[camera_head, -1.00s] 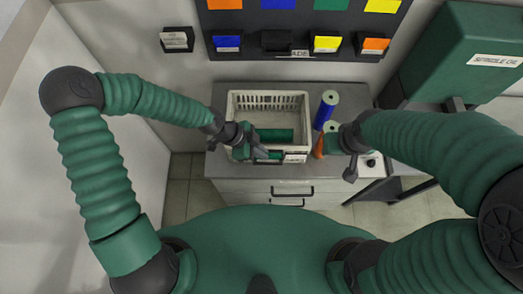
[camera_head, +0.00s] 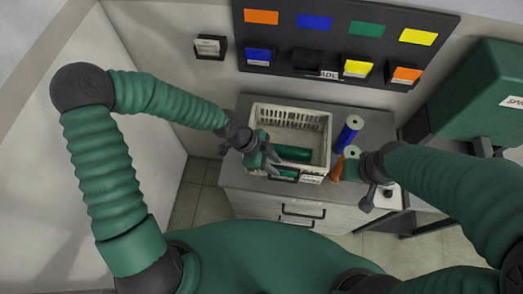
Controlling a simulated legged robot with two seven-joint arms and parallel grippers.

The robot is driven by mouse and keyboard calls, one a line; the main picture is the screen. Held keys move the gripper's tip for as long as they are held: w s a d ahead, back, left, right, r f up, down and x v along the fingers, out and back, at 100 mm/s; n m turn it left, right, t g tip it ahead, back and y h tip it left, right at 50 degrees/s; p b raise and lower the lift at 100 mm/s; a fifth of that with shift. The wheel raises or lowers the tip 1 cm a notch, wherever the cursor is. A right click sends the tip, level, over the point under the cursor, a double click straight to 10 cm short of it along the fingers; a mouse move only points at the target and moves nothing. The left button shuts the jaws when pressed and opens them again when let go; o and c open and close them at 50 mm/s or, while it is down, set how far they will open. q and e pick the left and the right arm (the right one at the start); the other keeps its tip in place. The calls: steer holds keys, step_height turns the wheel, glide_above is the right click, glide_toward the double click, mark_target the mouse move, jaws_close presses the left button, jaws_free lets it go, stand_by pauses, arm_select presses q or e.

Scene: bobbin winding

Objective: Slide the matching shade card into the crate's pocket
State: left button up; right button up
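The cream crate (camera_head: 318,121) stands on the grey cabinet, with a green bobbin (camera_head: 293,153) lying inside. A small green card (camera_head: 288,174) shows at the crate's front wall, where the pocket seems to be, beside a white label (camera_head: 311,178). My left gripper (camera_head: 285,163) is at the crate's front left, its grey fingers apart, close to the card. They partly hide the card, so how deep it sits is unclear. My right gripper (camera_head: 372,187) is right of the crate by the bobbins; its fingers are too small to judge.
The wall board (camera_head: 340,45) has orange, blue, green and yellow swatches; below, the blue, yellow and orange holders have cards and one is dark and empty. A blue bobbin (camera_head: 348,133) and an orange cone (camera_head: 337,168) stand right of the crate. A green machine (camera_head: 470,100) is farther right.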

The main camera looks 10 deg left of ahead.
arm_select(q)
steer(key=v, duration=1.3)
steer(key=shift+a+r, duration=0.25)
